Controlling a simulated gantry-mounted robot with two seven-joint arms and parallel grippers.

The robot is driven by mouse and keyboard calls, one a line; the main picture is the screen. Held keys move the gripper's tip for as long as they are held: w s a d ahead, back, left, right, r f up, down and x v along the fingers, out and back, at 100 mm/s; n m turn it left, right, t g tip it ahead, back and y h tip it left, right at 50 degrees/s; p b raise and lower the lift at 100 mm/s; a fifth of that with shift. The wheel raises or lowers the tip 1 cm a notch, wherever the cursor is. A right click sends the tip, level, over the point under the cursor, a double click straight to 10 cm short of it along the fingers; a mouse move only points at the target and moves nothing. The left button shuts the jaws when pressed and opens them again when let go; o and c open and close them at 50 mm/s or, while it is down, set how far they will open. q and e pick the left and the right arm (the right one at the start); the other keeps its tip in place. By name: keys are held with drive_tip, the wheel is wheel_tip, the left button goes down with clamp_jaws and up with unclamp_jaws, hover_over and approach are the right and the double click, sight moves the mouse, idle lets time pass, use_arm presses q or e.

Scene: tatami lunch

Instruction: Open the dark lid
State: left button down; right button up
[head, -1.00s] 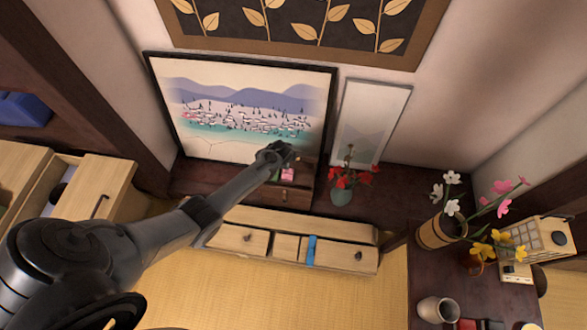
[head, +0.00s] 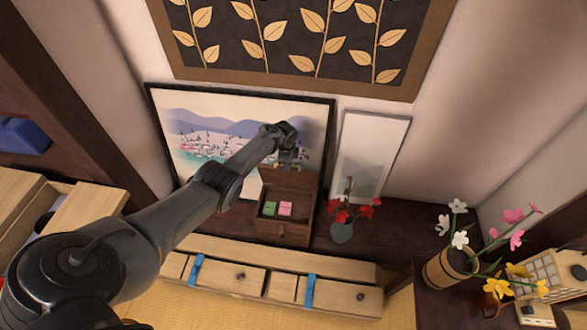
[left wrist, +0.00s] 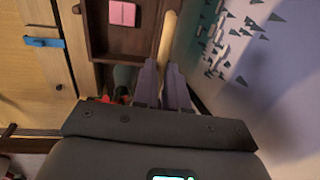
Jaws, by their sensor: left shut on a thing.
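A dark wooden box (head: 283,230) stands on the dark shelf, in front of the landscape picture. Its dark lid (head: 287,181) is raised and stands roughly upright at the back of the box. My left gripper (head: 288,162) is shut on the lid's upper edge. In the left wrist view, both fingers (left wrist: 162,88) are on either side of a tan strip (left wrist: 167,38), which seems to be the lid seen edge-on. The open box shows a green block (head: 269,208) and a pink block (head: 286,208). My right gripper is not in view.
A vase with red flowers (head: 342,230) stands close to the box's right. The landscape picture (head: 205,135) is just behind the lid. A low cabinet (head: 235,279) with blue handles runs in front. A flower pot (head: 441,270) stands further right.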

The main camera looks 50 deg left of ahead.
use_arm(q)
drive_tip(key=shift+f, duration=0.1)
idle(0.4)
drive_tip(key=c, duration=1.2)
unclamp_jaws()
drive_tip(key=shift+o, duration=0.2)
wheel_tip(320, 180, up, 11)
drive_tip(key=s+d+p, duration=0.1)
drive_tip(key=p, duration=0.7)
drive_tip(key=shift+f, duration=0.15)
